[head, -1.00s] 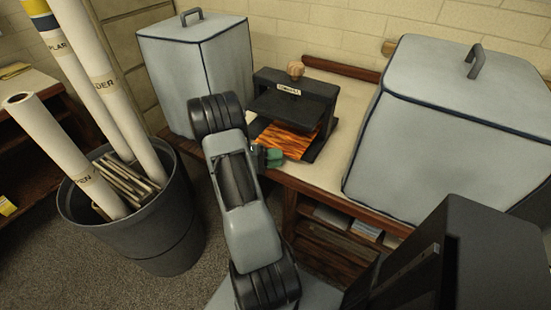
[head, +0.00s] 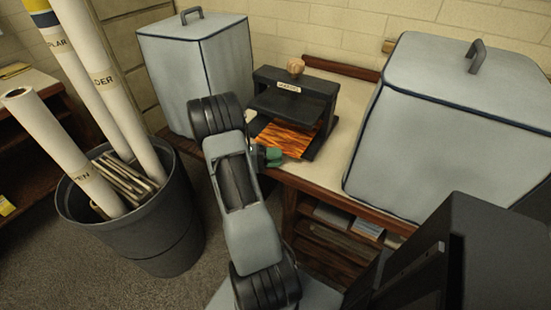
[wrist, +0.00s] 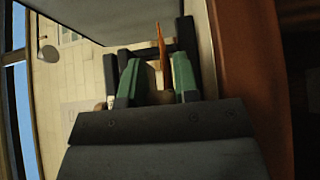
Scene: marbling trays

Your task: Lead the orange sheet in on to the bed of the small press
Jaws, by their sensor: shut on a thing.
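The small black press (head: 322,92) stands on the bench, its label on the front of its top and a round wooden knob above. The orange marbled sheet (head: 288,139) lies level at the press's open front, its back part under the raised upper plate and over the bed (head: 315,150). I cannot tell whether it touches the bed. My gripper (head: 269,157) is at the sheet's near edge, its green fingers shut on it. In the wrist view the sheet (wrist: 161,47) shows edge-on as a thin orange strip between the fingers (wrist: 158,88). The sheet's far edge is hidden.
A grey covered box (head: 195,75) stands close left of the press and a larger one (head: 450,130) to its right. A bin (head: 135,225) of paper rolls stands on the floor at left. Bare bench top (head: 345,125) lies right of the press.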

